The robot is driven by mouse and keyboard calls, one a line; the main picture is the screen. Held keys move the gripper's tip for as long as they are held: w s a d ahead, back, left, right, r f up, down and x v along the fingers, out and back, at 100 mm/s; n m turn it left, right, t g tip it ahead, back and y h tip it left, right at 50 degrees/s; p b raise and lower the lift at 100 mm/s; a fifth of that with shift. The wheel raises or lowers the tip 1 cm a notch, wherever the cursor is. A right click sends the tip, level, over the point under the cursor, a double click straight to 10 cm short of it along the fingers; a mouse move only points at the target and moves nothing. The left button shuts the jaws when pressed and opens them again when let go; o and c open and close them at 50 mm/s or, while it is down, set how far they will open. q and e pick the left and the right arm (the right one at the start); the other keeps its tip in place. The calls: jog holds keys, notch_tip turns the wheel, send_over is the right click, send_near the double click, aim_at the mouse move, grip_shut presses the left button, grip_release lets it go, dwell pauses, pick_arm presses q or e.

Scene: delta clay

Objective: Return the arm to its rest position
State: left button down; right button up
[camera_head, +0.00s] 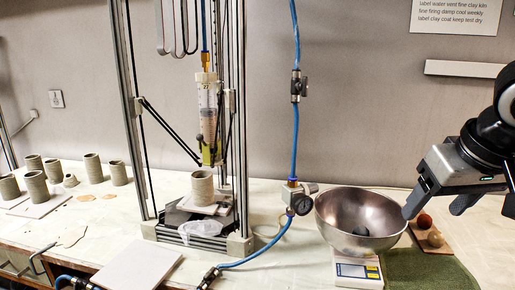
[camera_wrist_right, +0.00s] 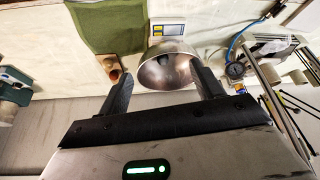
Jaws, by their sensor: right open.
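My right gripper (camera_head: 434,207) comes in from the right edge in the head view, above and to the right of a steel bowl (camera_head: 336,207). Its two fingers are apart, with nothing between them. In the right wrist view the open fingers (camera_wrist_right: 161,74) frame the bowl (camera_wrist_right: 152,74) beyond them. The bowl sits on a white scale (camera_head: 346,279) with a dark grey lump (camera_head: 361,231) inside. My left arm and gripper are not in view.
A clay printer frame (camera_head: 131,110), blue hose (camera_head: 295,140) and several clay cups (camera_head: 93,168) stand left.

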jog(key=a+f+n+y, duration=0.1)
jog(key=a+f, duration=0.3)
jog(key=f, duration=0.3)
jog(key=s+a+f+n+y, duration=0.1)
jog(key=a+f, duration=0.2)
jog(key=f, duration=0.4)
jog(key=a+f+n+y, duration=0.15)
jog(key=a+f, duration=0.25)
jog(key=f, duration=0.4)
jog(key=s+d+f+m+g+h, duration=0.1)
jog(key=s+f+h, duration=0.1)
jog(key=s+f, duration=0.5)
jog(key=s+d+f+m+g+h, duration=0.1)
jog(key=s+d+f, duration=0.1)
jog(key=s+f, duration=0.5)
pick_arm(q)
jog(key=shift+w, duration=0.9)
pick_arm(e)
jog(key=w+a+f+n+t+y, duration=0.1)
jog(key=w+a+f+t+y, duration=0.1)
jog(key=w+a+f+t, duration=0.2)
notch_tip(320, 180, down, 3)
jog(key=a+t, duration=0.1)
jog(key=t, duration=0.2)
jog(key=shift+w+f, duration=0.15)
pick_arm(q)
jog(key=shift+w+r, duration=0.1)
